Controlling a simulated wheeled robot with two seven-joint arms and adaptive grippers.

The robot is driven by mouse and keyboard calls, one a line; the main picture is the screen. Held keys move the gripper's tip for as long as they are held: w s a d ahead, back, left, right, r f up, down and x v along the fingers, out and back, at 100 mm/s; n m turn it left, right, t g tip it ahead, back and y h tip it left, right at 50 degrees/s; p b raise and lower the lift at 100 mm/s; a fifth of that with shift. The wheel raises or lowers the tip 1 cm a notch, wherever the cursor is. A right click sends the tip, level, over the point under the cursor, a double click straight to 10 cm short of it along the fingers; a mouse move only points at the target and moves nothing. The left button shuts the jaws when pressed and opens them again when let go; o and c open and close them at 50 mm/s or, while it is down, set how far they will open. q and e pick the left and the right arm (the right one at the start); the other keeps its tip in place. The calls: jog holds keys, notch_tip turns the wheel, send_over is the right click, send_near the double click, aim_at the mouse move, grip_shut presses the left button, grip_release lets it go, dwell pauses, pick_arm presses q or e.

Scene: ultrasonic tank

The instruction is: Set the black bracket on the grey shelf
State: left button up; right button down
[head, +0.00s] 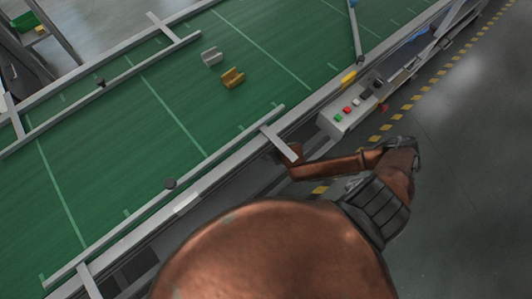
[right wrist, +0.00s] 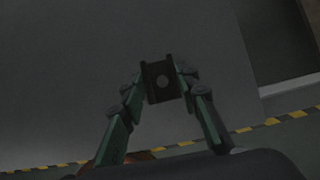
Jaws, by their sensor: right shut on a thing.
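The black bracket (right wrist: 159,94), a small channel-shaped piece with a round mark in its middle, shows in the right wrist view. My right gripper (right wrist: 163,79) is shut on it, with one finger on each side. A plain grey surface fills much of the picture behind it; I cannot tell whether this is the grey shelf or how far off it is. My left gripper is not in view.
A green conveyor (head: 150,130) with metal rails carries a grey bracket (head: 211,57) and a yellow bracket (head: 232,77). A control box (head: 347,113) with coloured buttons sits at its near side. Yellow-black tape (head: 408,107) marks the floor; the floor to the right is clear.

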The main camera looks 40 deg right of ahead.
jog(key=shift+s+f+b+x, duration=0.15)
jog(key=shift+b+x, duration=0.25)
jog(key=shift+x, duration=0.55)
jog(key=shift+s+f+b+x, duration=0.1)
jog(key=shift+s+b+x, duration=0.2)
jog(key=shift+x, duration=0.6)
jog(key=shift+w+r, duration=0.1)
jog(key=c, duration=1.5)
grip_release()
jog(key=shift+o, duration=0.2)
jog(key=p+v, duration=0.2)
jog(key=v, duration=0.5)
jog(key=shift+r, duration=0.2)
